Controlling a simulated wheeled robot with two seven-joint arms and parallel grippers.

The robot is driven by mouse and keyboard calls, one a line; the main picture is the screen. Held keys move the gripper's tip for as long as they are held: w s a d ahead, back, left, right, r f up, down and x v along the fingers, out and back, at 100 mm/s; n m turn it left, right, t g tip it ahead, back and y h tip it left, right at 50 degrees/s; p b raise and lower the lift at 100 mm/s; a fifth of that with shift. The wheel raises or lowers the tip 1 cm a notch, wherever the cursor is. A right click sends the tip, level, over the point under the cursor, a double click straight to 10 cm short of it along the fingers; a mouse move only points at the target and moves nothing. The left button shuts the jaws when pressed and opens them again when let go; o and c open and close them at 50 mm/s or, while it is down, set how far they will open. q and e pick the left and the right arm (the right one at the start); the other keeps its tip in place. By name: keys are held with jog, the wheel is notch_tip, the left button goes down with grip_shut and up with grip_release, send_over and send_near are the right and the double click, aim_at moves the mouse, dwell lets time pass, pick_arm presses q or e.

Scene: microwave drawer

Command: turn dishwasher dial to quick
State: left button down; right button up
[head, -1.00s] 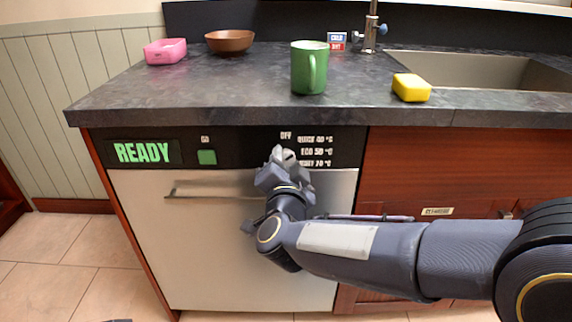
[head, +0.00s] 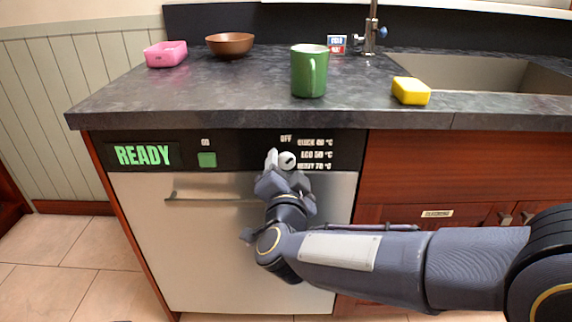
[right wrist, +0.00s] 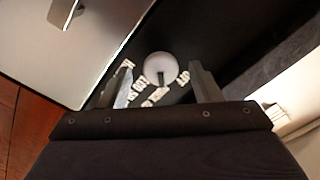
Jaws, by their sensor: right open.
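The dishwasher (head: 240,240) has a black control panel with a round whitish dial (head: 288,161) beside the OFF, QUICK, ECO and HEAVY labels. The dial also shows in the right wrist view (right wrist: 160,68), with a small dark mark on its face; I cannot tell for sure which label it points at. My right gripper (head: 285,172) is in front of the panel, just at the dial. In the right wrist view its open fingers (right wrist: 163,88) stand on either side of the dial with gaps, apparently not touching it. My left gripper is out of view.
A lit READY display (head: 143,155) and a green button (head: 207,160) are on the panel's left. The door handle (head: 215,196) is below. On the counter are a pink container (head: 165,54), brown bowl (head: 230,45), green mug (head: 309,72) and yellow sponge (head: 411,91).

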jog(key=s+p, duration=0.1)
jog(key=s, duration=0.5)
jog(key=shift+s, duration=0.25)
jog(key=s+d+n+g+y, duration=0.2)
jog(key=d+n+g+y, duration=0.2)
jog(key=d+y, duration=0.3)
jog(key=s+d+f+n+g+h+p, duration=0.1)
jog(key=s+d+f+g, duration=0.3)
jog(key=s, duration=0.3)
jog(key=s+d+f+n+g+h, duration=0.1)
jog(key=s+d+f, duration=0.35)
jog(key=s, duration=0.25)
jog(key=s+d+f+n+g+h+p, duration=0.1)
jog(key=s+d+f+g, duration=0.2)
jog(key=s+d, duration=0.25)
notch_tip(320, 180, up, 30)
jog(key=p, duration=3)
jog(key=shift+s+a+r, duration=0.2)
jog(key=shift+s+a, duration=0.05)
jog(key=shift+s, duration=0.05)
